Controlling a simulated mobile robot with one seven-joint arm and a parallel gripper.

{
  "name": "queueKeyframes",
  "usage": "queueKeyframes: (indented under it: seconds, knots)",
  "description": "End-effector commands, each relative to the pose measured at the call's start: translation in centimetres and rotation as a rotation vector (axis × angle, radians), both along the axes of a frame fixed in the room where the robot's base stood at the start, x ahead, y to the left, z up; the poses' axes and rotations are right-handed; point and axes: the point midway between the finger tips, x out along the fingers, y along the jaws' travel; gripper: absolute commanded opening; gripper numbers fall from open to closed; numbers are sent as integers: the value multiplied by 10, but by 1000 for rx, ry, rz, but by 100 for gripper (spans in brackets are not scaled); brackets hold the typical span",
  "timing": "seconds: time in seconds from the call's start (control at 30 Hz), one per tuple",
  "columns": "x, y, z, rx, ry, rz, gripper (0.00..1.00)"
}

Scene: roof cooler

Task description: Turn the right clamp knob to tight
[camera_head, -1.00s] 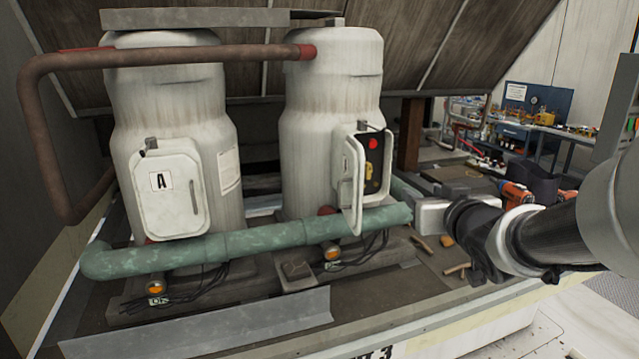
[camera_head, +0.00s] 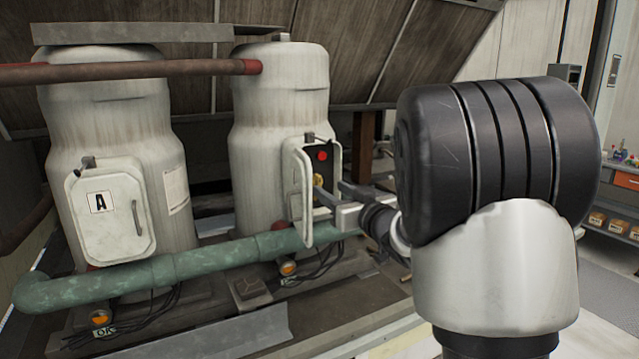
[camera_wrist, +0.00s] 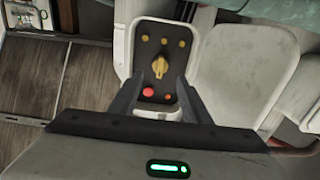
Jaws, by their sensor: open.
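The right white tank (camera_head: 270,110) has a control box with its door (camera_head: 300,200) swung open. Inside is a dark panel with a red button (camera_head: 322,155) and a yellow knob (camera_head: 318,181). In the wrist view the yellow knob (camera_wrist: 159,66) sits between several small yellow dots and the red button (camera_wrist: 149,92). My gripper (camera_head: 330,193) reaches in from the right. Its open fingers (camera_wrist: 161,82) point at the panel just below the knob in the wrist view. I cannot tell whether they touch it. No tight marking is readable.
The left white tank has a closed door marked A (camera_head: 110,215). A green pipe (camera_head: 190,260) runs in front of both tanks, with orange round fittings (camera_head: 289,268) and dark cables below it. The open door stands close beside my gripper.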

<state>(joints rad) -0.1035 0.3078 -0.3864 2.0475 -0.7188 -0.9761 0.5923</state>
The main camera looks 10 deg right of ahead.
Motion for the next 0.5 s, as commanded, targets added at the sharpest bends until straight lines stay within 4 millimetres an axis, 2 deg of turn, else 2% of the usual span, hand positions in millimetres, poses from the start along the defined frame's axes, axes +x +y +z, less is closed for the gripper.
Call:
queueKeyframes:
  seconds: [0.03, 0.2, 0.33, 0.5]
  knots:
    - [11, 5, 0, -1, 2, 2, 43]
    - [39, 13, 0, -1, 1, 1, 43]
    - [52, 16, 0, 0, 1, -1, 43]
    - [58, 19, 0, 1, 0, -1, 43]
